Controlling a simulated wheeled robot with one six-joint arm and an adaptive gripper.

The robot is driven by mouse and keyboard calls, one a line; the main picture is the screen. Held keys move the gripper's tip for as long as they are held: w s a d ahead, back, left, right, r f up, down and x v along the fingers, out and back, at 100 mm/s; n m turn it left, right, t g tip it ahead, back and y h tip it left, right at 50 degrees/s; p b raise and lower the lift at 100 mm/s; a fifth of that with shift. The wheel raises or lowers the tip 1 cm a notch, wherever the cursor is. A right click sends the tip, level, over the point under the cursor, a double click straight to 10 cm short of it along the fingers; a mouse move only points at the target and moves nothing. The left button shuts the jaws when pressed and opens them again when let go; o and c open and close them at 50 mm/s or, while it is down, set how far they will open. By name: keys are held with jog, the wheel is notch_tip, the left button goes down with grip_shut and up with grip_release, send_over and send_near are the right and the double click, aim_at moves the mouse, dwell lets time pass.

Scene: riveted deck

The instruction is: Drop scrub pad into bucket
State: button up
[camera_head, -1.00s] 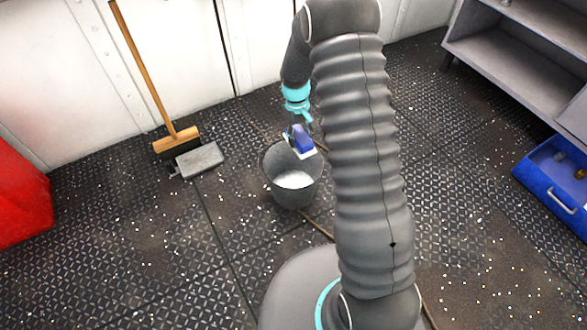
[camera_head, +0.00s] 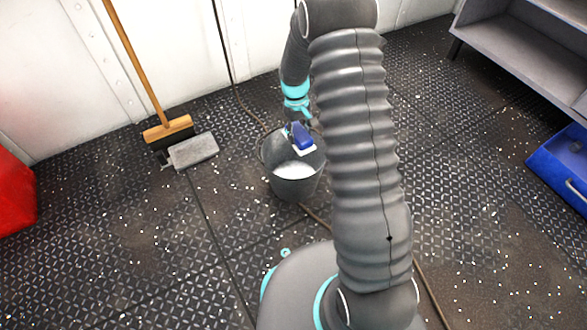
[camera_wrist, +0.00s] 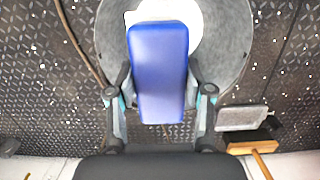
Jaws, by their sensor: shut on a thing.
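A blue scrub pad with a white underside (camera_head: 302,137) is held in my gripper (camera_head: 300,122) above the bucket's mouth in the head view. In the wrist view the pad (camera_wrist: 158,70) sits between the two fingers of my gripper (camera_wrist: 160,100), which are shut on its sides. The grey bucket (camera_head: 292,190) stands upright on the deck, with white, foamy-looking contents. In the wrist view the bucket (camera_wrist: 222,45) shows behind the pad, which covers part of its opening. My arm hides the floor to the bucket's right in the head view.
A broom with a wooden handle (camera_head: 135,65) leans at the wall beside a grey dustpan (camera_head: 193,151). A red object (camera_head: 15,195) is at the left edge. A grey shelf (camera_head: 530,45) and a blue crate (camera_head: 562,170) stand at right. A hose (camera_head: 435,290) runs along the deck.

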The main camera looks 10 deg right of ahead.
notch_tip(320, 180, down, 5)
jog(key=b, duration=0.3)
jog(key=shift+f, duration=0.1)
jog(key=o, duration=1.2)
jog(key=r, duration=0.4)
jog(key=w+r, duration=0.1)
jog(key=r, duration=0.7)
jog(key=shift+w+a, duration=0.3)
jog(key=shift+w, duration=0.05)
